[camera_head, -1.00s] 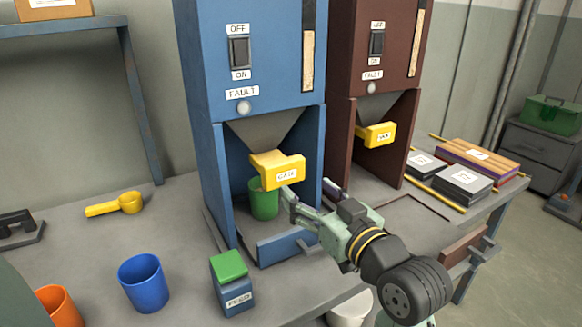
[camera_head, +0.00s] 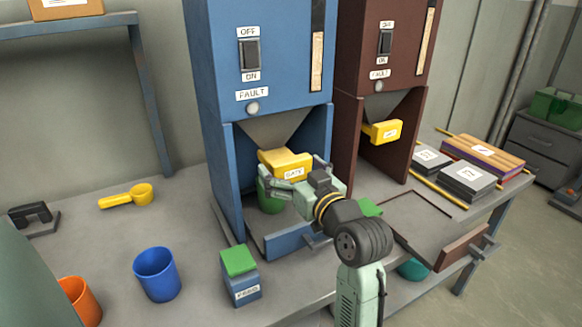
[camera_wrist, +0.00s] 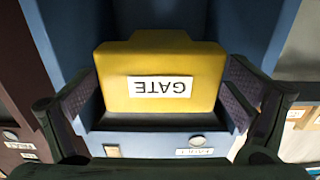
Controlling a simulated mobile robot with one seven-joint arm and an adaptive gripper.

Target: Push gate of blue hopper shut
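The blue hopper (camera_head: 262,62) stands on the table with its yellow gate (camera_head: 274,158) sticking out at the front, below the funnel. The gate, with its GATE label upside down, fills the middle of the wrist view (camera_wrist: 160,62). My gripper (camera_head: 296,178) is in front of the gate at its height. In the wrist view my two dark fingers (camera_wrist: 160,105) are spread wide, one at each side of the gate. Whether either finger touches it I cannot tell. A green cup (camera_head: 269,197) stands under the gate, partly hidden by my gripper.
A brown hopper (camera_head: 350,60) with its own yellow gate (camera_head: 383,131) stands to the right. A blue box with a green lid (camera_head: 240,278), a blue cup (camera_head: 157,275), an orange cup (camera_head: 82,303) and a yellow scoop (camera_head: 126,196) are on the table (camera_head: 190,225) at the left.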

